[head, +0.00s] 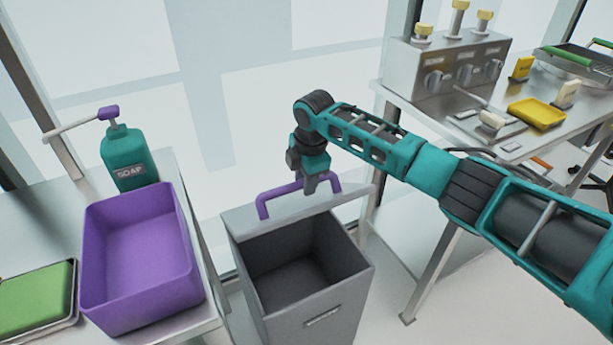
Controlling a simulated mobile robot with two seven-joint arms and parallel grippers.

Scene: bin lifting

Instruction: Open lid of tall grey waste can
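The tall grey waste can (318,310) stands on the floor between the two tables. Its top is open and I can see into its dark, empty-looking inside. The pale grey lid (290,223) is tipped up along the back of the opening. A purple handle (265,204) is fixed to the lid. My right gripper (310,188) points down at the middle of this handle. Its fingers look close together across the handle bar, partly hiding it. My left gripper is not in view.
A purple bin (140,295), a teal soap bottle (128,155) and a green pad on a tray (35,298) are on the left table. The right table holds a metal box with knobs (445,68) and a yellow tray (537,114). Its leg (430,270) stands near the can.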

